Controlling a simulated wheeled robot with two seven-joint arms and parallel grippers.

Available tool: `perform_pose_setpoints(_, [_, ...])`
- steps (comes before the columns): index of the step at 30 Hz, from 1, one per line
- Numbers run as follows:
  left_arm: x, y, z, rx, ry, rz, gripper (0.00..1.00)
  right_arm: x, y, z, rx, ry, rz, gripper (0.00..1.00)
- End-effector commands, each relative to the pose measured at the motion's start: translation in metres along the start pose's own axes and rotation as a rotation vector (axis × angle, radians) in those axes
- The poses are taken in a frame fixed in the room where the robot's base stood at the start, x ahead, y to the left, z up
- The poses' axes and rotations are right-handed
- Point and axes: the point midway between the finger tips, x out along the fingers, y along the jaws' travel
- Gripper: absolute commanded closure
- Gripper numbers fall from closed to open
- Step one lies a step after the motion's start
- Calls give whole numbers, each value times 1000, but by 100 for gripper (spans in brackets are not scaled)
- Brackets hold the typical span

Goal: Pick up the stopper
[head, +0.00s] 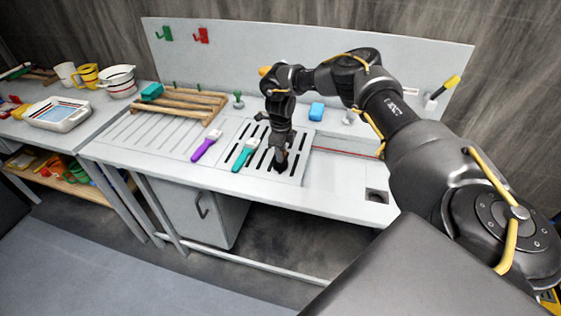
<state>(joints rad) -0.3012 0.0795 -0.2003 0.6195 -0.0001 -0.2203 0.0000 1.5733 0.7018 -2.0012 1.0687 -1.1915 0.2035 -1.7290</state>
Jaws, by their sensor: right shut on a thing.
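My right gripper (281,163) points down over the slotted grate (300,178) in the worktop, to the right of the teal-handled tool. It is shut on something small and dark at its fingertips. The dark fingers and slots blend together, so I cannot make out its shape or tell whether it is the stopper. I also cannot tell whether it touches the grate. A small green knob-shaped piece (239,100) stands behind the grate, apart from the gripper. My left gripper is not in view.
A purple-handled tool (207,145) and a teal-handled tool (245,155) lie left of the gripper. A square hole (377,196) is at the front right.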

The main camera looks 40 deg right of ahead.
Motion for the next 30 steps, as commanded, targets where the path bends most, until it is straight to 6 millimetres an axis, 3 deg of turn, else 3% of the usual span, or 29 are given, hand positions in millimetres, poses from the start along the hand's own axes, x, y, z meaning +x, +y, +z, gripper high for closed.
perform_pose_setpoints(11, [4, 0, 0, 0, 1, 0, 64, -4, 0, 1, 0, -2, 0, 100])
perform_pose_setpoints(17, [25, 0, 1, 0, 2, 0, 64, -27, -1, 2, 0, -8, -3, 100])
perform_pose_setpoints(25, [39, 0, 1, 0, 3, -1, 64, -92, 51, 0, -8, -6, -4, 100])
perform_pose_setpoints(30, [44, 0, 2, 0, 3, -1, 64, -108, 91, -1, -9, -3, -4, 100])
